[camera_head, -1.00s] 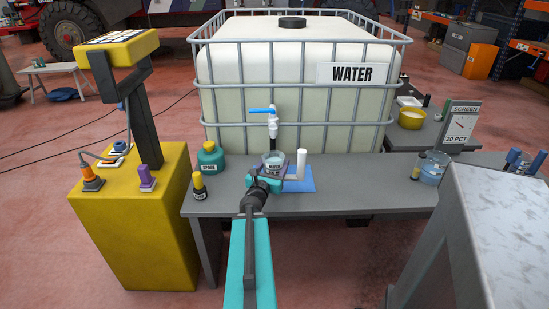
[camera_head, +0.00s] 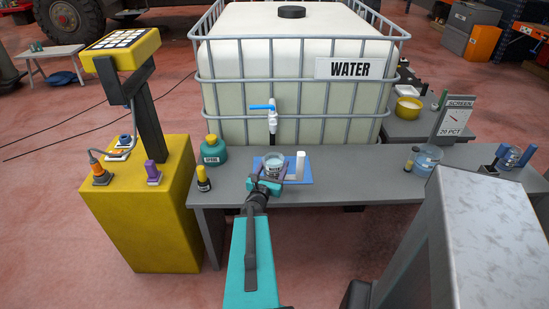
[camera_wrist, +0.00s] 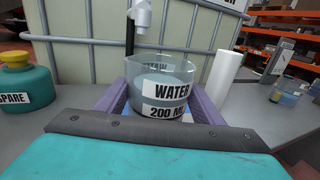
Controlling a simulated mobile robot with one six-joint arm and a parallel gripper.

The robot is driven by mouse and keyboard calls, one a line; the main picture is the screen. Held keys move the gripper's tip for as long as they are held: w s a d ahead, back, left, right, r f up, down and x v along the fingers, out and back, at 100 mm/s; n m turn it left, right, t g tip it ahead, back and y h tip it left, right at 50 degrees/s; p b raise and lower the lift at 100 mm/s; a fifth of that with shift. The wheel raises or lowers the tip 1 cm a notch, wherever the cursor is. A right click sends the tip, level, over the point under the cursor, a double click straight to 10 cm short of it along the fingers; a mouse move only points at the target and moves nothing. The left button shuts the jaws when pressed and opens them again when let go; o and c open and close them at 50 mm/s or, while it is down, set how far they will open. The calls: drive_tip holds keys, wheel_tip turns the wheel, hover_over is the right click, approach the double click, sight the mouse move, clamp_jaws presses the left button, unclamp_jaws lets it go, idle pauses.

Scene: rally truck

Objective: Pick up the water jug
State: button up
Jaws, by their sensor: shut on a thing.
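The water jug (camera_head: 273,164) is a clear round vessel with a white label. In the wrist view the jug (camera_wrist: 165,85) reads "WATER 200 ML" and stands upright between two purple jaws. My gripper (camera_head: 270,179) is shut on it, one jaw on each side; the gripper also shows in the wrist view (camera_wrist: 160,103). The jug is over or on a blue mat (camera_head: 304,179); I cannot tell whether its base touches the mat. A white upright post (camera_head: 300,165) stands just right of the jug; whether it joins the jug is unclear.
The caged water tank (camera_head: 225,90) with its blue-handled tap (camera_head: 272,117) stands behind the jug. A green spare bottle (camera_head: 213,152) and a small yellow-capped bottle (camera_head: 203,181) are left on the grey table (camera_head: 370,185). Another clear container (camera_head: 427,158) stands right. The middle-right tabletop is clear.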

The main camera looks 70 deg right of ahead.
sight(275, 172)
drive_tip(key=shift+s+a+r+p, duration=0.15)
drive_tip(key=shift+s+a+p, duration=0.15)
drive_tip(key=shift+a+p, duration=0.7)
drive_tip(key=shift+s+a+r+p, duration=0.2)
drive_tip(key=shift+a+p, duration=0.25)
drive_tip(key=shift+p, duration=0.9)
drive_tip(key=shift+s+a+f+p, duration=0.15)
drive_tip(key=shift+s+a+p, duration=0.1)
drive_tip(key=shift+a+p, duration=0.3)
drive_tip(key=shift+s+a+f+p, duration=0.1)
drive_tip(key=shift+s+a+p, duration=0.1)
drive_tip(key=shift+a+p, duration=0.35)
